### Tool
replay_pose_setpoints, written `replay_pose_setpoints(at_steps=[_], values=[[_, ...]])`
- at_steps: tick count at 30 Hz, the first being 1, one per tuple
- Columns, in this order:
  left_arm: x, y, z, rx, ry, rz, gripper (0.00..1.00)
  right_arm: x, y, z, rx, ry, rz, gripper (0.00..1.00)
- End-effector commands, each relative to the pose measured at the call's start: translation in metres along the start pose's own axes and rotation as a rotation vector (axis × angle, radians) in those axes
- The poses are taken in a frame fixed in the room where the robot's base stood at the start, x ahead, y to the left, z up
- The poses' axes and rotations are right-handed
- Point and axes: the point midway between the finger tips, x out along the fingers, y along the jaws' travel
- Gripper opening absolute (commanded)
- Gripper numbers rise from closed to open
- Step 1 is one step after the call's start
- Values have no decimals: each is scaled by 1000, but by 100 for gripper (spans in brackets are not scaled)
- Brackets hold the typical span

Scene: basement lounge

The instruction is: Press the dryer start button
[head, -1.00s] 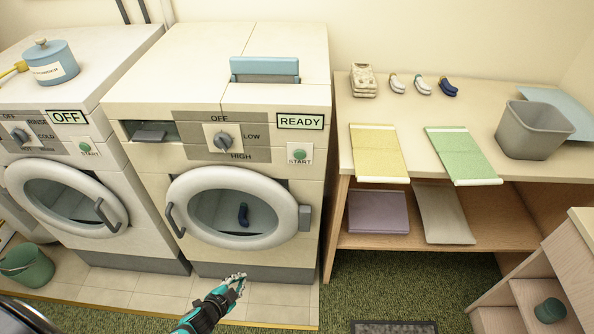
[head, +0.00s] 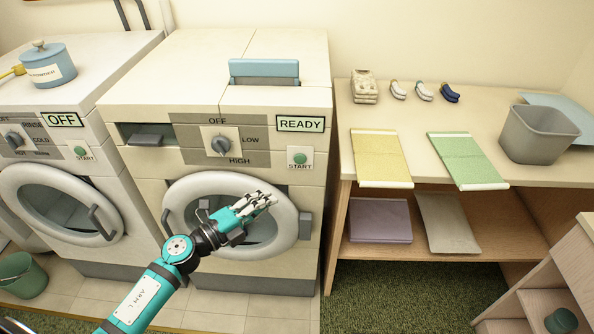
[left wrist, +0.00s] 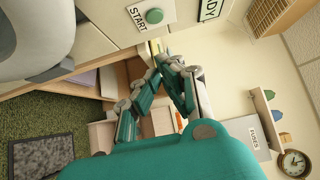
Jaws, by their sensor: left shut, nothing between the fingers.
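The dryer (head: 150,175) is the right-hand machine, with a sign reading READY (head: 300,124) and its round door (head: 285,238) closed. Its green start button (head: 299,158) sits on a white plate marked START, below the sign. The button also shows in the left wrist view (left wrist: 154,16), above my fingers. My left gripper (head: 268,198) is shut and empty, in front of the dryer door, below and left of the button in the head view. It appears apart from the button. It hides part of the door window. My right gripper is not in view.
The washer (head: 55,200) at left has a sign reading OFF (head: 63,120) and its own start button (head: 81,152). A wooden table (head: 400,105) at right holds folded cloths, socks and a grey bin (head: 540,135). A low shelf unit (head: 545,270) stands at lower right.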

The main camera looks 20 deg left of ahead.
Motion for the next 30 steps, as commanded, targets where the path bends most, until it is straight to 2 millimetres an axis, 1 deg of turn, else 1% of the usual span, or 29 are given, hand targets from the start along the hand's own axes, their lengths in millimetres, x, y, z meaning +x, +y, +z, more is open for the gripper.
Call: replay_pose_setpoints(at_steps=[5, 15, 17, 18, 22, 25, 30], values=[[20, -3, 1, -2, -1, -3, 0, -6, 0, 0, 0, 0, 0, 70], [92, -2, 0, -4, -1, -4, 0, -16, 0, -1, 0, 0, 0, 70], [104, -3, 0, -4, 0, -4, 0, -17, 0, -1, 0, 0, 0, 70], [107, -1, 8, -2, -3, -1, 0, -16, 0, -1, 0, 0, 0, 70], [119, 0, 20, -2, -2, -1, 0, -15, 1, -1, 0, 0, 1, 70], [124, 0, 25, -1, -1, 0, 0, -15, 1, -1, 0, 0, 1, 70], [127, 0, 29, -2, -1, 0, 0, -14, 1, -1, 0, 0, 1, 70]])
